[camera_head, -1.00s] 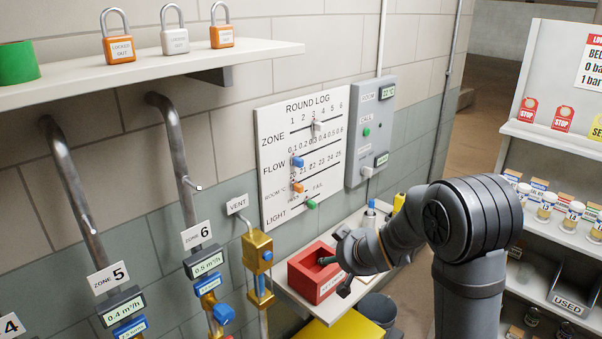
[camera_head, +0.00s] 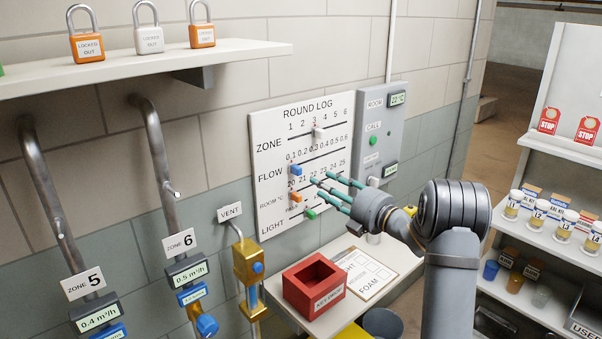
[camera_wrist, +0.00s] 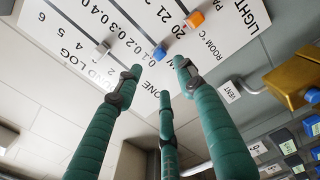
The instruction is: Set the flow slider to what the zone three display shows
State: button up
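The ROUND LOG board (camera_head: 335,108) hangs on the wall. Its blue FLOW slider (camera_head: 296,170) sits at the left end of its track, by the 0.1 mark. It also shows in the wrist view (camera_wrist: 160,52), just beyond my fingertips. My gripper (camera_head: 324,184) has three teal fingers, spread apart and empty, to the right of the blue slider and in front of the board's lower half. In the wrist view my gripper (camera_wrist: 157,75) shows nothing between its fingers. The zone three display is not in view; only the zone 5 display (camera_head: 98,318) and zone 6 display (camera_head: 188,274) show.
The white ZONE slider (camera_head: 319,131) is above, near 3. The orange ROOM slider (camera_head: 296,197) and green LIGHT slider (camera_head: 310,213) are close below the blue one. A grey ROOM/CALL panel (camera_head: 378,130) adjoins the board. A red box (camera_head: 314,285) and clipboard (camera_head: 362,274) lie below.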

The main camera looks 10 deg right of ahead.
aim_at(300, 172)
jog(key=p+x, duration=0.4)
jog(key=x, duration=0.5)
jog(key=shift+w+a+p, duration=0.1)
jog(key=shift+w+p, duration=0.25)
jog(key=shift+w+a, duration=0.2)
jog(key=shift+w, duration=0.15)
jog(key=shift+c, duration=0.8)
jog(key=c, duration=0.7)
grip_shut()
